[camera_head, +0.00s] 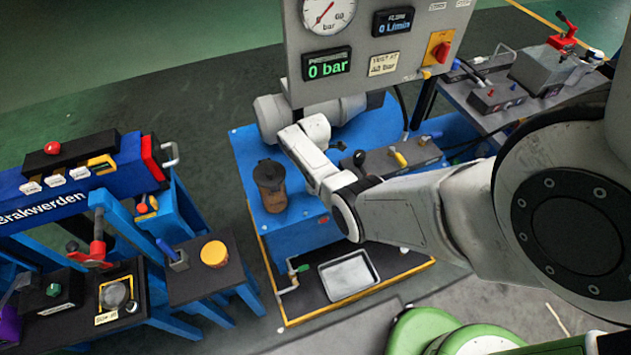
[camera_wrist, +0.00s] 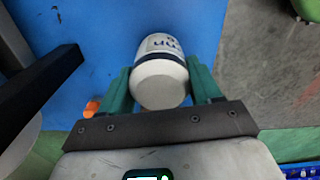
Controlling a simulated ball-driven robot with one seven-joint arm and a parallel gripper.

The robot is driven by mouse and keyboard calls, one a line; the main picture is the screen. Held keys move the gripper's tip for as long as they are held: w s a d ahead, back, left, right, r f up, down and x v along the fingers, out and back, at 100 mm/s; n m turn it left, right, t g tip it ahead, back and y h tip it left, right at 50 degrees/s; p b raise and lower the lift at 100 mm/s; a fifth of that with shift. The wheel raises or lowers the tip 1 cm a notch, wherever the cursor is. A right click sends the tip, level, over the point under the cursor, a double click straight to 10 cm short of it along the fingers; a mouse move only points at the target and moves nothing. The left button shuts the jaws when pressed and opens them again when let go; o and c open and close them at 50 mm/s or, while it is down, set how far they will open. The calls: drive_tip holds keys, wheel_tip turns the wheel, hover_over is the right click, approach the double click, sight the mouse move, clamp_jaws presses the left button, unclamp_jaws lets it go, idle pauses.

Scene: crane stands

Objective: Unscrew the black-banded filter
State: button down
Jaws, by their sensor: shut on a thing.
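The black-banded filter (camera_wrist: 160,82) is a white can with dark lettering and a black band, seen end-on in the wrist view. My gripper (camera_wrist: 161,75) has its green fingers on both sides of the can, shut on it. The can's far end is hidden, so I cannot tell whether it is still threaded onto anything. In the head view my arm reaches to the blue stand (camera_head: 305,237) below the gauge panel (camera_head: 375,35). I cannot make out my fingers or the filter there.
A brown lidded canister (camera_head: 270,187) stands on the blue stand, left of my arm. A metal drip tray (camera_head: 349,275) lies in front, near a green-handled tap (camera_head: 298,269). A side table with a yellow-topped round thing (camera_head: 214,254) is at left. A bench with a red vise (camera_head: 563,38) is at back right.

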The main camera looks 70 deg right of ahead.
drive_tip(key=n, duration=0.5)
drive_tip(key=shift+w, duration=0.1)
drive_tip(key=shift+c, duration=0.7)
unclamp_jaws()
drive_tip(key=shift+c, duration=0.7)
